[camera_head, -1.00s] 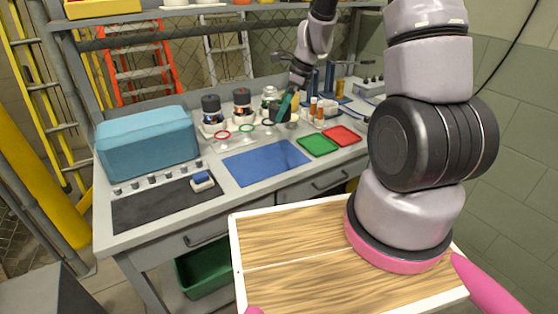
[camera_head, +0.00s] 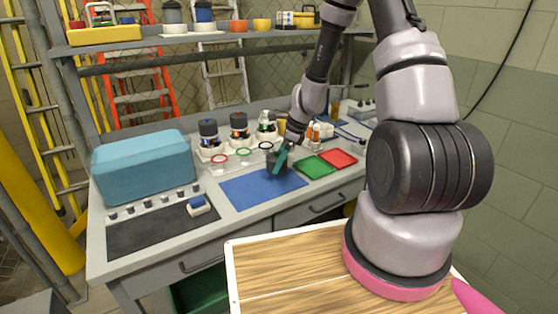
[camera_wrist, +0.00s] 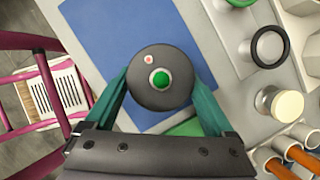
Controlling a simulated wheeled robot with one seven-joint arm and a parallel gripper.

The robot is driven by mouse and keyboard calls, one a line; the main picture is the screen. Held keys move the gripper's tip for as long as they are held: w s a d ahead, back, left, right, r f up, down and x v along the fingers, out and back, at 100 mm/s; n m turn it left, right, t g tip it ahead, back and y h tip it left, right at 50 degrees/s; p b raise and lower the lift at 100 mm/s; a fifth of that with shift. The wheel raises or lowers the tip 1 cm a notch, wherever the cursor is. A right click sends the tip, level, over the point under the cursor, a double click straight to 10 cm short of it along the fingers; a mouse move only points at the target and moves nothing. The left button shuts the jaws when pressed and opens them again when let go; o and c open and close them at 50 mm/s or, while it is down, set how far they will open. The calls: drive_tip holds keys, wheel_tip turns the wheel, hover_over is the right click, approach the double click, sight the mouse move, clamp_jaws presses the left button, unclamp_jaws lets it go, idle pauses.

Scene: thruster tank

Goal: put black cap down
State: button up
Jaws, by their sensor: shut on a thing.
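The black cap (camera_wrist: 160,58) is a dark round disc with a green button and a small red-ringed dot on its top. My gripper (camera_wrist: 160,95) is shut on it, with a teal finger on each side. In the wrist view the cap is over the blue mat (camera_wrist: 95,30) and hides part of it. In the head view my gripper (camera_head: 279,161) is low over the far right part of the blue mat (camera_head: 245,190), and the cap is mostly hidden there. I cannot tell whether the cap touches the mat.
A green tray (camera_head: 313,168) and a red tray (camera_head: 338,158) lie right of the mat. Jars, including one with an orange band (camera_head: 239,132), and several rings stand behind it. A blue box (camera_head: 143,170) is at left. The near part of the mat is clear.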

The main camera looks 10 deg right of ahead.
drive_tip(key=shift+f, duration=0.15)
drive_tip(key=shift+f, duration=0.35)
drive_tip(key=shift+f, duration=0.1)
drive_tip(key=o, duration=1)
drive_tip(key=shift+r, duration=0.45)
drive_tip(key=v, duration=1.2)
drive_tip(key=shift+r, duration=0.2)
